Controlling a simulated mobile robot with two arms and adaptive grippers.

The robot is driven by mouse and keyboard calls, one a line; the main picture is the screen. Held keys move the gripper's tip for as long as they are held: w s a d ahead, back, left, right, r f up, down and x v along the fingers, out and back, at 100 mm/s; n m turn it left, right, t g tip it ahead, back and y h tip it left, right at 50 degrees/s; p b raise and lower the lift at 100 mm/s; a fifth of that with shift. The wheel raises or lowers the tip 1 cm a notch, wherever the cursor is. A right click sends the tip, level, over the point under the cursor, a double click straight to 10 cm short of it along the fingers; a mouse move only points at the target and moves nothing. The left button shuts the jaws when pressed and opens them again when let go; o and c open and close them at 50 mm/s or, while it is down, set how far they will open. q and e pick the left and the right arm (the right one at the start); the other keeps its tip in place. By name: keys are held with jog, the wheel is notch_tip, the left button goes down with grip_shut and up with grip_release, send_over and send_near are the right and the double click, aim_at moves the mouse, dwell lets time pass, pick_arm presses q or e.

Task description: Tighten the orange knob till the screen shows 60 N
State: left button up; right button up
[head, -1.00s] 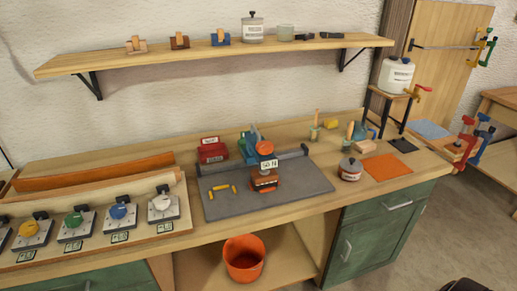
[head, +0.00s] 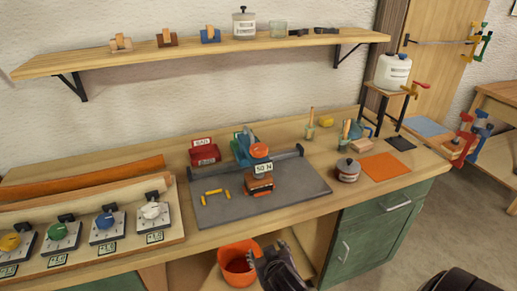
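The orange knob (head: 259,150) sits on top of a blue and green clamp device (head: 241,148) on the grey mat (head: 215,208). The small screen (head: 263,169) in front of it seems to read 50 N. A brown and orange block (head: 259,186) is below the screen. My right gripper (head: 270,251) is low in front of the bench, over the orange bucket, well short of the knob. Its fingers look apart and empty. My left gripper is out of view.
The orange bucket (head: 238,262) stands under the bench. Yellow pieces (head: 215,192) lie on the mat's left. A red box (head: 204,153) is left of the clamp, a lidded pot (head: 347,171) to the right. Dials (head: 105,226) line the left; a shelf (head: 200,55) hangs above.

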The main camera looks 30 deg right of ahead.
aim_at(260, 155)
jog(key=w+d+r+t, duration=0.1)
jog(key=w+r, duration=0.1)
jog(key=r, duration=0.1)
jog(key=w+d+r+m+t+h, duration=0.1)
jog(key=w+d+r, duration=0.1)
jog(key=w+r, duration=0.1)
jog(key=w+d+r+m+t+h, duration=0.1)
jog(key=w+d+r, duration=0.1)
jog(key=r, duration=0.2)
jog(key=shift+w+r, duration=0.2)
jog(key=shift+w, duration=0.15)
jog(key=w+d+r+t, duration=0.1)
jog(key=w+r, duration=0.1)
jog(key=r, duration=0.1)
jog(key=w+r+t+h, duration=0.1)
jog(key=w+r, duration=0.1)
jog(key=r, duration=0.1)
jog(key=w+d+r+m+t+h, duration=0.1)
jog(key=w+r, duration=0.1)
jog(key=r, duration=0.2)
jog(key=shift+w+d+t, duration=0.15)
jog(key=shift+d+t, duration=0.15)
jog(key=shift+t, duration=0.1)
jog(key=x, duration=0.3)
jog(key=p+x, duration=0.1)
jog(key=x, duration=0.3)
jog(key=shift+r+p, duration=0.2)
jog(key=shift+p, duration=0.1)
jog(key=shift+w+d, duration=0.2)
jog(key=shift+w, duration=0.25)
